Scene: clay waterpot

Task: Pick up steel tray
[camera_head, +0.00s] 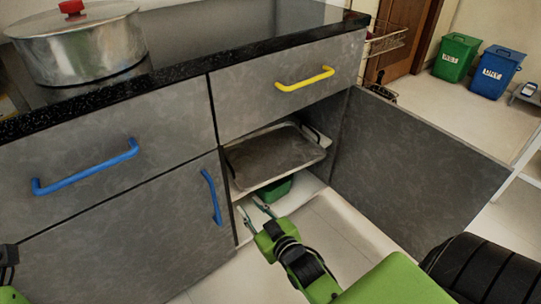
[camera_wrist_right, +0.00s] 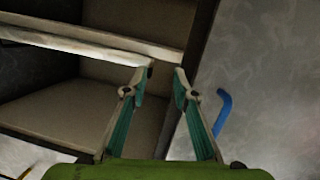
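The steel tray (camera_head: 275,150), grey with a pale rim and a wire handle at its right end, lies on the shelf inside the open lower cabinet, under the drawer with the yellow handle. My right gripper (camera_head: 254,207) is in front of the cabinet opening, below and to the left of the tray, and apart from it. In the right wrist view the right gripper (camera_wrist_right: 165,69) has its fingertips apart with nothing between them. Pale edges show there, but I cannot tell whether one is the tray. Only a sliver of my left arm shows at the left edge.
The cabinet door (camera_head: 410,165) stands open on the right. A closed door with a blue handle (camera_head: 212,197) is just left of the opening. A green object (camera_head: 276,190) sits below the tray. A pot (camera_head: 78,45) stands on the countertop. Floor in front is clear.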

